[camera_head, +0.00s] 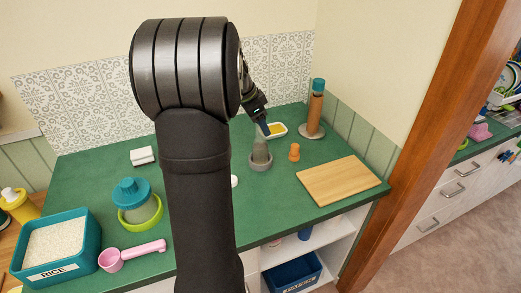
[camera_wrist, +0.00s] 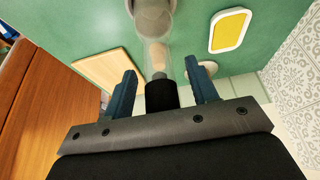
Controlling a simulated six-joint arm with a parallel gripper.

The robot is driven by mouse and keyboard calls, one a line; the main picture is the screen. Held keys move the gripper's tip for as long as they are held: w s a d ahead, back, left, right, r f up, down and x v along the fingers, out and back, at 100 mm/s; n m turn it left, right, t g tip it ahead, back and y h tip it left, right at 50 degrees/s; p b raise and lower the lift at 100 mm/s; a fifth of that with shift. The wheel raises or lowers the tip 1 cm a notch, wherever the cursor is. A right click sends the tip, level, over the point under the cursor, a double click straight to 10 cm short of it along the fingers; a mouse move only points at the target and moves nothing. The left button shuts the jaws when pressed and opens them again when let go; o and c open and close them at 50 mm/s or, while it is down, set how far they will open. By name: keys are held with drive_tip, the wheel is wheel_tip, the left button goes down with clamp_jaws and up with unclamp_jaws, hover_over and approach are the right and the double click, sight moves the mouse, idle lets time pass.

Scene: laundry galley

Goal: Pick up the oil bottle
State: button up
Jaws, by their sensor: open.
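The oil bottle looks like the clear, greyish bottle (camera_head: 261,148) standing in a round grey holder (camera_head: 261,166) near the middle of the green counter. In the wrist view its see-through body (camera_wrist: 154,22) runs down to a black cap (camera_wrist: 162,95). My gripper (camera_head: 265,128) is at the top of the bottle, pointing down. In the wrist view my gripper (camera_wrist: 160,70) has its two blue fingers apart, one on each side of the cap and neck. I see gaps on both sides, so it is not clamped.
An orange shaker (camera_head: 294,153) and a wooden board (camera_head: 340,180) are to the right. A teal-lidded jar (camera_head: 133,192) and rice bin (camera_head: 88,246) are at left.

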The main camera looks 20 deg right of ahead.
drive_tip(key=shift+c, duration=0.4)
clamp_jaws()
